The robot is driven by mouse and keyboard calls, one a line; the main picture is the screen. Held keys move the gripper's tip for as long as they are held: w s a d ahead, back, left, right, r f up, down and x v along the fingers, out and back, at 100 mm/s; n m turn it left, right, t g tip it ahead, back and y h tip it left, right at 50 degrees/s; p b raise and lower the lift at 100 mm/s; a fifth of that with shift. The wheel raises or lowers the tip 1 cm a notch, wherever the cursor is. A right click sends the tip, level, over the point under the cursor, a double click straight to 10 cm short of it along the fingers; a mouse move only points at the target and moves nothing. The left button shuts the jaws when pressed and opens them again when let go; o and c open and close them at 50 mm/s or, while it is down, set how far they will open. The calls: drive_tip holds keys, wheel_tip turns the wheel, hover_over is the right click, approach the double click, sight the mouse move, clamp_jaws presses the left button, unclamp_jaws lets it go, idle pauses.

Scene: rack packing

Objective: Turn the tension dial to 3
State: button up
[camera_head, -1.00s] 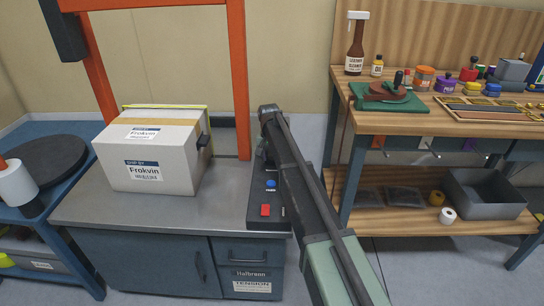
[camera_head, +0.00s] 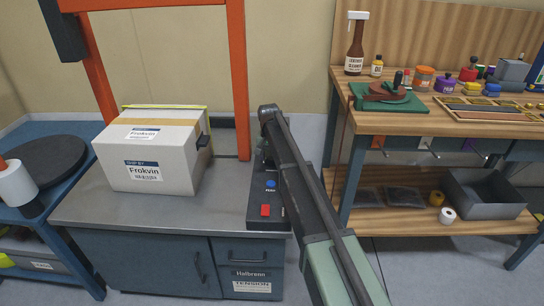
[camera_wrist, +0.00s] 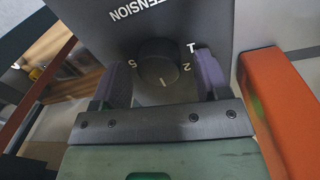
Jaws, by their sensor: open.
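In the wrist view the tension dial (camera_wrist: 158,60) is a round black knob on a dark grey panel (camera_wrist: 205,22) marked TENSION. The numbers 1 and 2 show at its right and 5 at its left; 3 and 4 are not visible. A pale mark on the knob points down in the picture, between 2 and 5. My gripper (camera_wrist: 162,78) is open, with one purple-grey finger on each side of the knob. I cannot tell whether the fingers touch it. In the head view my arm hides the dial, above the control panel (camera_head: 254,222).
The control panel has a blue and a red button (camera_head: 265,210). A Frokvin carton (camera_head: 150,155) stands on the metal table (camera_head: 130,212) to the left. An orange frame (camera_head: 240,80) rises close beside the dial panel. A wooden workbench (camera_head: 425,122) stands to the right.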

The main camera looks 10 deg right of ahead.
sight(270, 156)
wheel_tip(270, 156, up, 11)
drive_tip(key=p, duration=1)
drive_tip(key=shift+w+a+f, duration=0.15)
drive_tip(key=shift+a, duration=0.15)
drive_tip(key=s+d+n, duration=0.1)
drive_tip(key=s+n, duration=0.4)
drive_tip(key=s, duration=3.3)
wheel_tip(270, 156, up, 13)
drive_tip(key=p, duration=1.3)
drive_tip(key=shift+d+f+y, duration=0.2)
drive_tip(key=shift+d+y, duration=0.1)
drive_tip(key=shift+y, duration=0.1)
drive_tip(key=shift+s, duration=0.1)
